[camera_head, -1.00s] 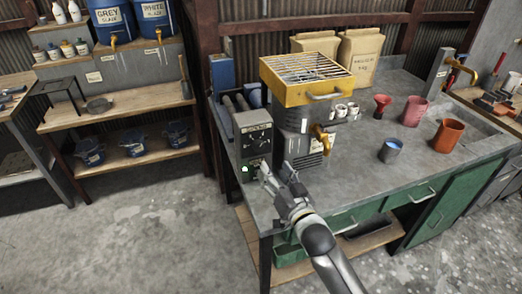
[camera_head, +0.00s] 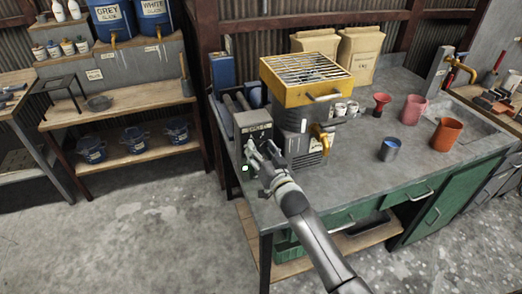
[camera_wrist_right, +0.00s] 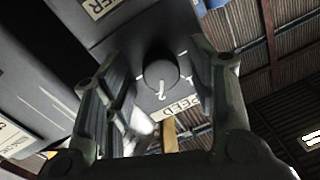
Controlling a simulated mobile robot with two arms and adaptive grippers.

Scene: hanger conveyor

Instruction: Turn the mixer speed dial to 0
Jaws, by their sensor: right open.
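The mixer's grey control box (camera_head: 254,124) stands at the left front edge of the bench, beside the mixer body (camera_head: 291,126). In the right wrist view the round dark speed dial (camera_wrist_right: 161,76) has a white pointer mark and sits above a label reading SPEED (camera_wrist_right: 178,106). My right gripper (camera_head: 262,152) is in front of the box face. In the wrist view its open fingers (camera_wrist_right: 165,95) lie on either side of the dial; I cannot tell whether they touch it. In the head view the gripper hides the dial. My left gripper is not in view.
A yellow grated tray (camera_head: 307,80) sits on top of the mixer, with a yellow spout (camera_head: 327,141) at its side. The floor in front is clear.

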